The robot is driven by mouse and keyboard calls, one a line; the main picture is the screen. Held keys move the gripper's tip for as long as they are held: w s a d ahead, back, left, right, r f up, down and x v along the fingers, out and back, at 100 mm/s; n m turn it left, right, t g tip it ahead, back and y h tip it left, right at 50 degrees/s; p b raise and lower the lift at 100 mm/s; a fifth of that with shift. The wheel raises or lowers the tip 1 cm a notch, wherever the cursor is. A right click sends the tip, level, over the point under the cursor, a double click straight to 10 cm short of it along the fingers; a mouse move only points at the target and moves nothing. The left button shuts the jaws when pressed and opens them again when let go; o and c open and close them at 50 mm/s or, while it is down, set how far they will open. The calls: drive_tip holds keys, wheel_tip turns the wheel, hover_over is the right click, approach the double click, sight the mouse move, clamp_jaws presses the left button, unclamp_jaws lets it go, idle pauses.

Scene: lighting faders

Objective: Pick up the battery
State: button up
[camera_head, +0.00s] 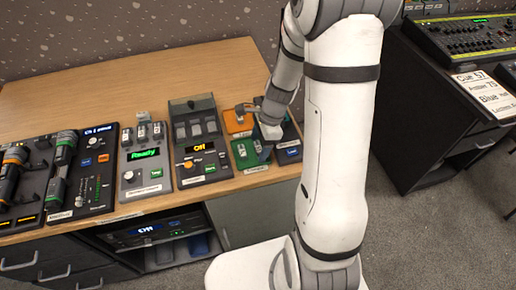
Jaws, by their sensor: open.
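I cannot tell for certain which thing is the battery. Small grey blocks (150,131) stand at the top of the device with the green "Ready" display (144,154), and could be batteries. My gripper (264,150) is at the right end of the wooden desk, pointing down over coloured pads. It is small in view and partly blurred into the arm; no object shows held in it. An orange pad (238,122), a green pad (243,156) and a dark blue pad (290,153) lie around it.
The wooden desk (110,88) is clear behind the devices. A device with an orange display (203,148) stands left of the pads. A fader panel (100,185) is further left. A black cabinet with a lighting console (465,40) and a printed sign (485,92) stands right.

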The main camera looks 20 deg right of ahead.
drive_tip(key=shift+c, duration=0.2)
drive_tip(key=c, duration=1)
